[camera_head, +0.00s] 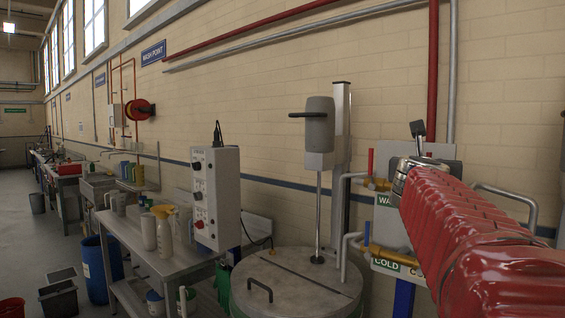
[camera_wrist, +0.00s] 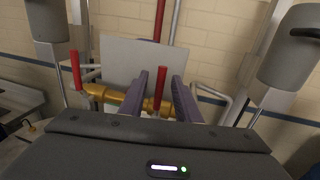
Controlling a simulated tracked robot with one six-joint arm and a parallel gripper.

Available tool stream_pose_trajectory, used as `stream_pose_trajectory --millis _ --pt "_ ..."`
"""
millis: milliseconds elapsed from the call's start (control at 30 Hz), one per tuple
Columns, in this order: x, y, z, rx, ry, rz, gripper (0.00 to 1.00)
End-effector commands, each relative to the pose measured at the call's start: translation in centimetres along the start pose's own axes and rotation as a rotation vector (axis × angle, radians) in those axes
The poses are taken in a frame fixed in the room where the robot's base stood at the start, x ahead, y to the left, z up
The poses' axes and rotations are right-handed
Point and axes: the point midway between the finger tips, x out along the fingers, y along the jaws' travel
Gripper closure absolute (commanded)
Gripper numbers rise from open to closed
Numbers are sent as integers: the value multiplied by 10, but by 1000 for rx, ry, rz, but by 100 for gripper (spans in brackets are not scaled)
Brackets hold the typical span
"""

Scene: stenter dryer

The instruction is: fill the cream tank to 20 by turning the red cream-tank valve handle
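In the wrist view my gripper (camera_wrist: 160,75) shows two purple fingers spread apart. An upright red handle (camera_wrist: 162,76) appears between them, above a brass pipe (camera_wrist: 108,95); I cannot tell whether the fingers touch it. A second red handle (camera_wrist: 75,69) stands at the pipe's left end. My gripper (camera_head: 417,129) is mostly hidden there behind my red-sleeved arm. A round, lidded grey tank (camera_head: 300,291) stands below. No fill reading is legible.
A white panel (camera_head: 393,222) with a COLD label carries the fittings. A mixer (camera_head: 319,130) on a post stands over the tank. A grey control box (camera_head: 216,198) and a bench (camera_head: 135,237) with bottles lie left. Curved grey pipes flank the panel.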

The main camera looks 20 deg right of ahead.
Motion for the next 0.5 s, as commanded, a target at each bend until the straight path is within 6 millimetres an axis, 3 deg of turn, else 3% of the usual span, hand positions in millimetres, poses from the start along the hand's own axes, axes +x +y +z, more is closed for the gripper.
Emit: stream_pose_trajectory --millis 500 --pt "26 0 0 0 0 0 70"
